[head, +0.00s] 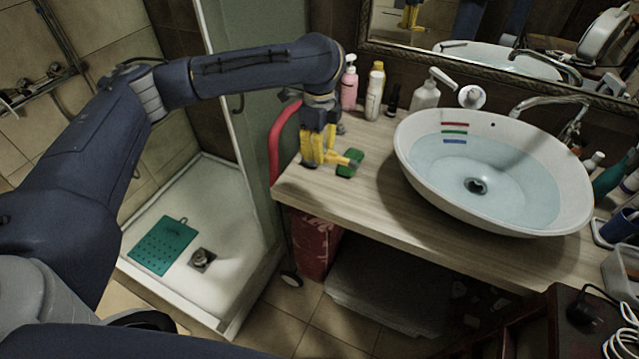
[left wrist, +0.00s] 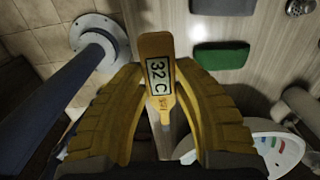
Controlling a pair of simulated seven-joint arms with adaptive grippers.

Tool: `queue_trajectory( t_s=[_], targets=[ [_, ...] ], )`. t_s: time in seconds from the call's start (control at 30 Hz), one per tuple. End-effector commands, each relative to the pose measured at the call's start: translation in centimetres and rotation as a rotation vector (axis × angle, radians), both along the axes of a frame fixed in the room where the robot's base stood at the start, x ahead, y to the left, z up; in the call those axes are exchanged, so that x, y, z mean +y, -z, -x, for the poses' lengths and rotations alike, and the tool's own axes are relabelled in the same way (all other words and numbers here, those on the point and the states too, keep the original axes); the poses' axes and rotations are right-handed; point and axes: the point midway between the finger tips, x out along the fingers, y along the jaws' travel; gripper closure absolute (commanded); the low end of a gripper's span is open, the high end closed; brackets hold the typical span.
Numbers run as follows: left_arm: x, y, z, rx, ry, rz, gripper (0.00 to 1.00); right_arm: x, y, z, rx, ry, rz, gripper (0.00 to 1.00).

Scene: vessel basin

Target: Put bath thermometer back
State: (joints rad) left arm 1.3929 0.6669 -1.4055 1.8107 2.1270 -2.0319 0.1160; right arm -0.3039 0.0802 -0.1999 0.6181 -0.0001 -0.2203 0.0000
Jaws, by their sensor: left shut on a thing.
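The bath thermometer (left wrist: 154,60) is yellow-orange with a display reading 32 C in the left wrist view. My left gripper (head: 319,160) has yellow fingers and is shut on it, above the left end of the wooden counter (head: 340,199). In the head view the thermometer is hard to tell from the yellow fingers. A green block (head: 350,163) lies on the counter just right of the fingers; it also shows in the left wrist view (left wrist: 221,56), apart from the thermometer. My right gripper is not in view.
A white basin (head: 420,180) with water and red, green and blue stripes stands to the right. A pink bottle (head: 349,88), a white bottle (head: 374,95) and a soap dispenser (head: 424,97) line the wall. The counter's left front is mostly clear.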

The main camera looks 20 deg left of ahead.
Motion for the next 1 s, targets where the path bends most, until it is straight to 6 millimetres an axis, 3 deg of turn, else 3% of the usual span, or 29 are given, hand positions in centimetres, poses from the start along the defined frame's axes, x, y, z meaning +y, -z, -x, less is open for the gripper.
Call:
queue_trajectory(
  t_s=[0.1, 0.3, 0.5, 0.77, 1.0],
  targets=[
    [0.0, 2.8, 0.1, 0.005, -0.002, 0.000, 1.00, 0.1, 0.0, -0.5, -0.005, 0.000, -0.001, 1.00],
    [-0.1, 6.4, 0.1, 0.003, -0.001, 0.001, 1.00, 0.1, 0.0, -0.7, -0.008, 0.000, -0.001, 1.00],
    [0.0, 8.4, 0.0, 0.001, 0.000, 0.000, 1.00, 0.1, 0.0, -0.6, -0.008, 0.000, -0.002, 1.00],
    [0.0, 9.4, 0.0, 0.000, -0.001, -0.001, 1.00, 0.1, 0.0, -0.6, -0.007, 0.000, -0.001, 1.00],
    [0.0, 12.1, 0.1, 0.002, -0.002, 0.000, 1.00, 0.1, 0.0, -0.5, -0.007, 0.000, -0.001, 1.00]
  ],
)
